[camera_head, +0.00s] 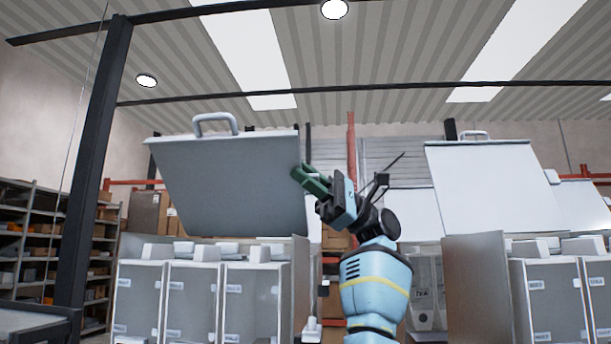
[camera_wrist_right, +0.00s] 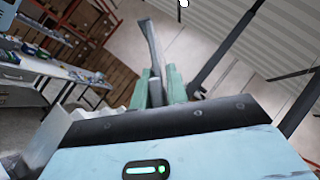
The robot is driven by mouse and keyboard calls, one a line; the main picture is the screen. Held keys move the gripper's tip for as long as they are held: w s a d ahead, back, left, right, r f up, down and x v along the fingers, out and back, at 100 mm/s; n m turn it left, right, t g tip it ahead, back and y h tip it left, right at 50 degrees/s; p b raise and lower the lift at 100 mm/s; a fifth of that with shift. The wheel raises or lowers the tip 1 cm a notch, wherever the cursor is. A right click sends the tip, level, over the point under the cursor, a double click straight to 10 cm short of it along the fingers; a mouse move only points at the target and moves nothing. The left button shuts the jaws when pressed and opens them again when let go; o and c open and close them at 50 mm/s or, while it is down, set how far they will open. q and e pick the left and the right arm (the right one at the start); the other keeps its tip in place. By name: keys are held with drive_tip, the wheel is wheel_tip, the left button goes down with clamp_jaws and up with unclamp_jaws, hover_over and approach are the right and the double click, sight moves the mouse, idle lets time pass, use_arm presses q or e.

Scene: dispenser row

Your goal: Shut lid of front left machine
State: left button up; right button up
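The front left machine (camera_head: 192,290) has its grey lid (camera_head: 230,185) raised and tilted, with a handle (camera_head: 215,122) on its top edge. My right gripper (camera_head: 303,176) has green fingers and is at the lid's right edge, below handle height. In the right wrist view the green fingers (camera_wrist_right: 170,88) show beyond the wrist body, with a narrow grey piece, perhaps the lid's edge (camera_wrist_right: 152,50), at them. Whether the fingers touch or grip it cannot be told. My left gripper is in neither view.
Another machine (camera_head: 550,290) with a raised lid (camera_head: 490,185) stands to the right. A dark post (camera_head: 90,170) and shelves with boxes (camera_head: 30,240) are at the left. A gap separates the two machines, where my right arm rises.

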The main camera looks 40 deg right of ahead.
drive_tip(key=o, duration=0.3)
drive_tip(key=shift+o, duration=0.2)
drive_tip(key=shift+d, duration=0.1)
drive_tip(key=v, duration=0.7)
drive_tip(key=shift+d+f+b, duration=0.2)
drive_tip(key=shift+d+b, duration=0.1)
drive_tip(key=shift+b, duration=0.15)
drive_tip(key=shift+s, duration=0.1)
drive_tip(key=shift+r, duration=0.1)
